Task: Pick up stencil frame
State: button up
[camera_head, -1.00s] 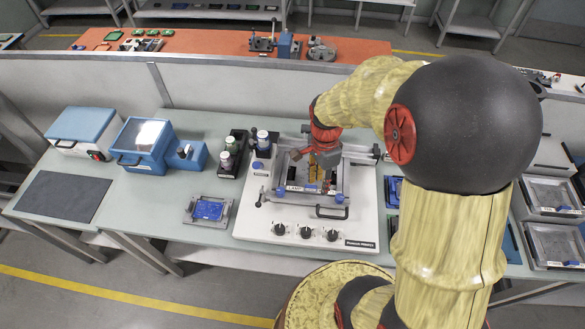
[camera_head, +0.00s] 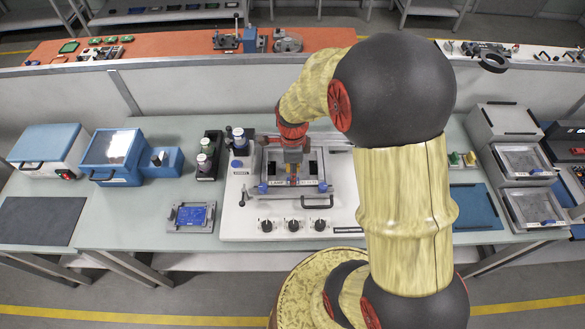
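A grey metal frame (camera_head: 322,168), which looks like the stencil frame, lies on the white printer base (camera_head: 238,218) at the middle of the bench. Blue knobs sit at its front corners, and a black handle (camera_head: 317,204) is in front. My gripper (camera_head: 293,179) points down over the middle of this frame, near its front bar. The fingertips are small and partly merge with the dark and yellow parts there. I cannot tell whether they touch the frame or are closed.
A blue board in a grey holder (camera_head: 190,217) lies left of the printer. Framed trays (camera_head: 525,160) are stacked at the right, beside a blue mat (camera_head: 476,207). A dark mat (camera_head: 38,220) lies far left.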

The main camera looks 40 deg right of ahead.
notch_tip(320, 180, down, 3)
jog(key=shift+w+r, duration=0.1)
jog(key=shift+r, duration=0.05)
jog(key=c, duration=0.8)
grip_shut()
